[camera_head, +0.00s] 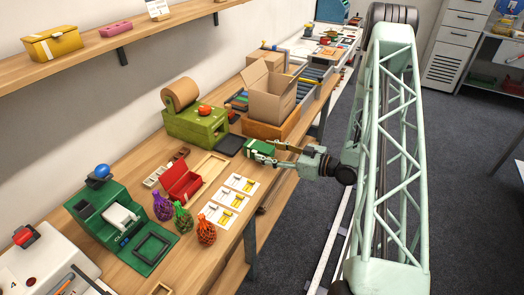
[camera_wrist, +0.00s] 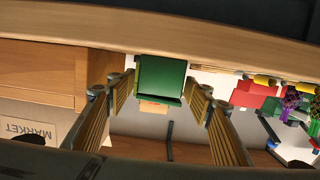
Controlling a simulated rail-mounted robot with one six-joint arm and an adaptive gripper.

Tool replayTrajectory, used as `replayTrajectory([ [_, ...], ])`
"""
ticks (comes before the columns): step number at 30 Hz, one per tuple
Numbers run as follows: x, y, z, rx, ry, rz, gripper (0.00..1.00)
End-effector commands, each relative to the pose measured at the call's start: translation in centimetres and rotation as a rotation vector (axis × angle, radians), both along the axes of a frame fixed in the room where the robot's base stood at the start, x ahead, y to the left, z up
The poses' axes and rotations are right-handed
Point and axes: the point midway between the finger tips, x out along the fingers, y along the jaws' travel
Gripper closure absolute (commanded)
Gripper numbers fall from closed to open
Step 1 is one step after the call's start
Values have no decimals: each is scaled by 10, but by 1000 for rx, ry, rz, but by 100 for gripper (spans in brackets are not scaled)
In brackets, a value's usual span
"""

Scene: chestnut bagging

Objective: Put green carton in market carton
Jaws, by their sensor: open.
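The green carton (camera_head: 260,147) lies on the wooden bench near its front edge, to the left of my gripper (camera_head: 268,151). In the wrist view the green carton (camera_wrist: 161,76) shows between the tips of my open gripper (camera_wrist: 160,88), with no clear grip on it. An open cardboard carton (camera_head: 272,100) with raised flaps stands in a wooden tray just behind. A label reading MARKET (camera_wrist: 28,132) shows at the lower left of the wrist view; I cannot tell in the head view what it is on. The near carton side is partly hidden by the fingers.
A green machine with a brown roll (camera_head: 196,122) stands to the left, with a dark pad (camera_head: 231,144) beside the carton. A red box (camera_head: 181,183), picture cards (camera_head: 229,198) and several netted bags (camera_head: 206,231) lie nearer. The bench's front edge runs under my gripper.

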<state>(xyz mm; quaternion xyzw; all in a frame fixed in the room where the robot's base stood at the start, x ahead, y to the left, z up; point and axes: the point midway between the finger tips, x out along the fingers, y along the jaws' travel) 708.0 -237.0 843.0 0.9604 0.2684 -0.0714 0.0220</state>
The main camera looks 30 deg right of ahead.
Motion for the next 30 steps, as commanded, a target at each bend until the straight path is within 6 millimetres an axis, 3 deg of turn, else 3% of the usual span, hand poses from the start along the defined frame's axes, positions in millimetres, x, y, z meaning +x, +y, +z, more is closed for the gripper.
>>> replayTrajectory([
  [18,-52,-32,10,1,0,-2,53],
  [30,-72,-44,13,-1,1,-1,53],
])
